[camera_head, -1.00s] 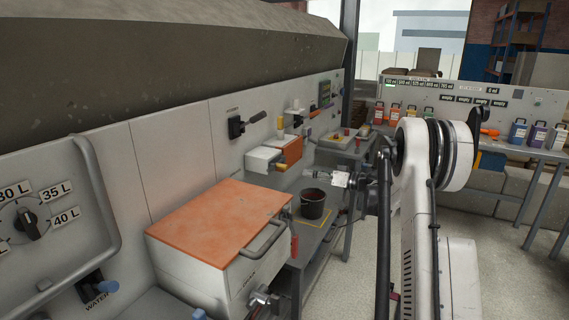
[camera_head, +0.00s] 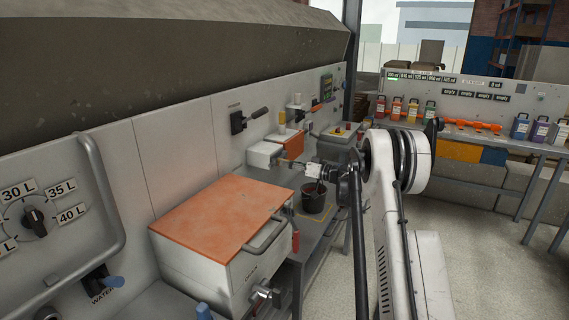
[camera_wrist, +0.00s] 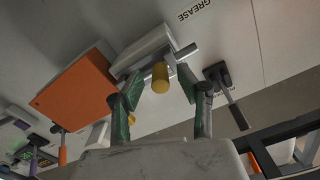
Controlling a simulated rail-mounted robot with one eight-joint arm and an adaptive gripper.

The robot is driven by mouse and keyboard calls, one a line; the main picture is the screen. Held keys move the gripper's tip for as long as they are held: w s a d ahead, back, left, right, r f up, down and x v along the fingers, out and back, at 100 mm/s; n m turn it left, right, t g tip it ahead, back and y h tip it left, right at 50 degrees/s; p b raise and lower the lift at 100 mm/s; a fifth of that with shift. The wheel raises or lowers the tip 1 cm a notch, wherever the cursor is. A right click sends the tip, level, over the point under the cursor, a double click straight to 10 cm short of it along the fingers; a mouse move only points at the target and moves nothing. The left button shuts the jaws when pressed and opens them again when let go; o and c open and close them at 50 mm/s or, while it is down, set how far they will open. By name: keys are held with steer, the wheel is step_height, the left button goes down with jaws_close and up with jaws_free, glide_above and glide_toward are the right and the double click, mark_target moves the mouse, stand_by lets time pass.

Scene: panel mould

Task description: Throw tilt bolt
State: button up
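The tilt bolt appears to be the metal bar with a yellow cylindrical handle (camera_wrist: 160,78) on a white block (camera_wrist: 146,47) in the wrist view. My gripper (camera_wrist: 159,84) is open, its two green-padded fingers on either side of the handle with visible gaps. I cannot tell how deep the handle lies between the fingers. In the head view my gripper (camera_head: 311,170) is beside the small white unit (camera_head: 264,154) with an orange cover (camera_head: 292,141). The handle is small and partly unclear there.
A black lever (camera_wrist: 226,94) under the GREASE label is right of my gripper in the wrist view. A dark bucket (camera_head: 314,199) stands on the bench below. A large orange-lidded box (camera_head: 222,220) is in front. Coloured canisters (camera_head: 397,106) stand at the back.

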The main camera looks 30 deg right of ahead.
steer(key=shift+x, duration=0.9)
jaws_close()
